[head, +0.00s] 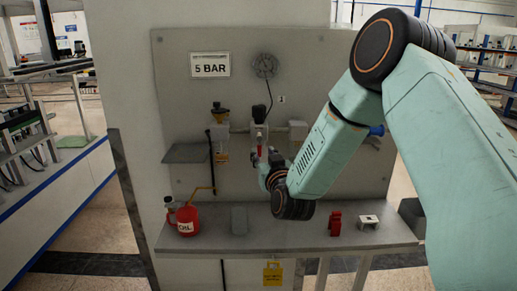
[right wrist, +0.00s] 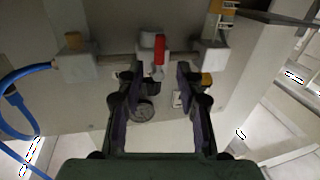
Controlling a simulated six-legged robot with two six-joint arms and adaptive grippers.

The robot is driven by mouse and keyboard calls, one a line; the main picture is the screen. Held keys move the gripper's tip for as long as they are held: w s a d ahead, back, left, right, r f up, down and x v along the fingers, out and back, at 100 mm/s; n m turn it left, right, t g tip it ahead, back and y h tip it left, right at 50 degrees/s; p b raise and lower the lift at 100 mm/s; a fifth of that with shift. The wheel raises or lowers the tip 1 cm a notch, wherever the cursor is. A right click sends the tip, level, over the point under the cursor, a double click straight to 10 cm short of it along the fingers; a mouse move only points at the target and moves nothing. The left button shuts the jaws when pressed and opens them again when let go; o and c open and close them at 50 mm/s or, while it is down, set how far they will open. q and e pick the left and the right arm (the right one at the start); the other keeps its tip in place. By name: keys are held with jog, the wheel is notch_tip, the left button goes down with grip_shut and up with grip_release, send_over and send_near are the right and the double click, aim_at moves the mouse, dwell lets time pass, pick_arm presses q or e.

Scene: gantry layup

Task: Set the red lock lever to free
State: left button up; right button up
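The red lock lever (head: 259,149) is on a pale valve unit on the grey wall panel. It shows in the head view as a small red strip, partly covered by my right gripper (head: 270,160). In the right wrist view the red lever (right wrist: 160,52) lies just beyond my right gripper (right wrist: 158,72), in line with the gap between its two dark fingers. The fingers stand apart, with nothing visibly clamped between them. I cannot tell whether either finger touches the lever. My left gripper is not in view.
A shelf (head: 290,239) below the panel bears a red oil can (head: 187,221), a grey block (head: 239,220), a red part (head: 335,222) and a pale block (head: 368,221). A "5 BAR" sign (head: 210,65) hangs above. A blue hose (right wrist: 22,75) shows in the right wrist view.

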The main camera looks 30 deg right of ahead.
aim_at(260, 148)
jog(key=x, duration=0.3)
jog(key=shift+w, duration=0.35)
jog(key=shift+w+d+f, duration=0.3)
jog(key=shift+w+d, duration=0.05)
jog(key=shift+d, duration=0.05)
jog(key=shift+c, duration=1.3)
jog(key=shift+s+a+r, duration=0.2)
grip_shut()
